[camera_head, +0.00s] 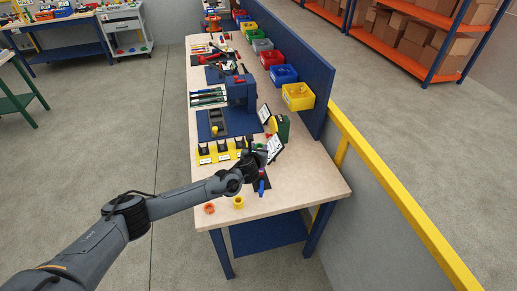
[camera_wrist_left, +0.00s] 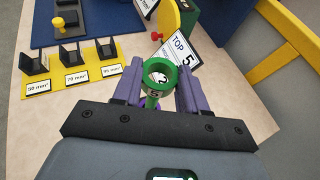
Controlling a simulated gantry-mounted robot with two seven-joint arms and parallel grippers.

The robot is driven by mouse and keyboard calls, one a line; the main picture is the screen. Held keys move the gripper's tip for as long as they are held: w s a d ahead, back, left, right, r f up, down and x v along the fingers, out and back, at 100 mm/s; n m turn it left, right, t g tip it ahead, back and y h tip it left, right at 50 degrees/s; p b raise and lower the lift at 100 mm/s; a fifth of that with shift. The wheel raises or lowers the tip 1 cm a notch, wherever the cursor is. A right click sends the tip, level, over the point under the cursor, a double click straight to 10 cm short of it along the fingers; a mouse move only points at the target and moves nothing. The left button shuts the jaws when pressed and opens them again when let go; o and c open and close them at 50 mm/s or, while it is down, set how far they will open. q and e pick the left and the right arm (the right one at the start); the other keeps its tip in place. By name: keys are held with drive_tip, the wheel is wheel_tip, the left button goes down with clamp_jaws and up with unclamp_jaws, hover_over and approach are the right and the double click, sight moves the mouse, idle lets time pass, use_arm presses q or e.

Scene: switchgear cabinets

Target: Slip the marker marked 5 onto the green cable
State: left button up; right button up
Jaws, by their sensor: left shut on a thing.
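My left gripper (camera_head: 260,158) is over the near end of the workbench. In the left wrist view, its purple fingers (camera_wrist_left: 155,88) are shut on a green ring-shaped marker (camera_wrist_left: 161,70). The marker has a dark character on its side that looks like a 5, and its round opening faces the camera. A white card reading TOP 5 (camera_wrist_left: 180,50) stands just behind it. I cannot make out the green cable for certain in either view. My right gripper is not in view.
An orange ring (camera_head: 209,208) and a yellow ring (camera_head: 238,202) lie near the front edge. A yellow holder strip (camera_wrist_left: 66,76) with black clips and size labels is to the left. A green and yellow unit (camera_head: 281,126) stands behind. Coloured bins (camera_head: 298,97) line the blue back panel.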

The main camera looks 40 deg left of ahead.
use_arm(q)
drive_tip(key=shift+f+b, duration=1.95)
drive_tip(key=shift+f, duration=0.8)
drive_tip(key=o, duration=1.1)
drive_tip(key=v, duration=1)
drive_tip(key=shift+s+d, duration=0.2)
drive_tip(key=shift+s, duration=0.15)
drive_tip(key=shift+r, duration=0.1)
